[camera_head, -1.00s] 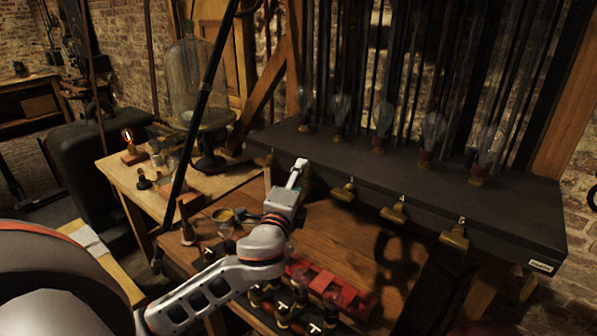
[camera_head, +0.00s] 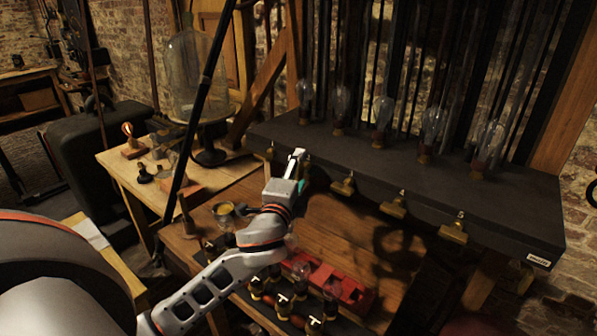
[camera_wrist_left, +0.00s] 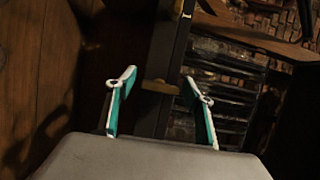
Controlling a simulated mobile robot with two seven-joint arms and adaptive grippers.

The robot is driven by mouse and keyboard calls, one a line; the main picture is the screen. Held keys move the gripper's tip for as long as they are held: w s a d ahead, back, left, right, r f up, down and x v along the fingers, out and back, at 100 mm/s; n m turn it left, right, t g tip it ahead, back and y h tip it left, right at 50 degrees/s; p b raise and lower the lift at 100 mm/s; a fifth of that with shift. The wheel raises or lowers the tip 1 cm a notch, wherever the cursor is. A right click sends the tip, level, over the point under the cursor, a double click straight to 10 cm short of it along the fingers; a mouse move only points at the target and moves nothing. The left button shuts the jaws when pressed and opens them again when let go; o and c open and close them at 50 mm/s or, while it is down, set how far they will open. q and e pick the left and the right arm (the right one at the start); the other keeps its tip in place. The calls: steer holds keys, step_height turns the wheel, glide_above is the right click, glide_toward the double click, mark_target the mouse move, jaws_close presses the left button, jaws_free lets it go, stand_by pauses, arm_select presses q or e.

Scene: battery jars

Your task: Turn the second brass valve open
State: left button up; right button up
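A row of small brass valves hangs along the front edge of the dark shelf (camera_head: 430,205): the first valve (camera_head: 270,152) at the left, then the third valve (camera_head: 343,185), fourth valve (camera_head: 394,206) and fifth valve (camera_head: 453,232). My left gripper (camera_head: 299,158) is at the second valve's place and hides most or all of it in the head view. In the left wrist view my left gripper (camera_wrist_left: 160,80) is open, with teal-padded fingers. A brass valve (camera_wrist_left: 158,86) shows between the fingertips, with gaps at both sides. My right gripper is not in view.
Glass bulbs (camera_head: 382,110) stand on the shelf among dark vertical rods. Below, a wooden bench (camera_head: 340,235) holds a red tray (camera_head: 355,291) and several small dark pieces. A glass bell jar (camera_head: 195,75) stands at the left.

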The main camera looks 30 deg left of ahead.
arm_select(q)
steer(key=shift+s+d, duration=0.1)
steer(key=v, duration=1.2)
steer(key=shift+r, duration=0.1)
stand_by(0.4)
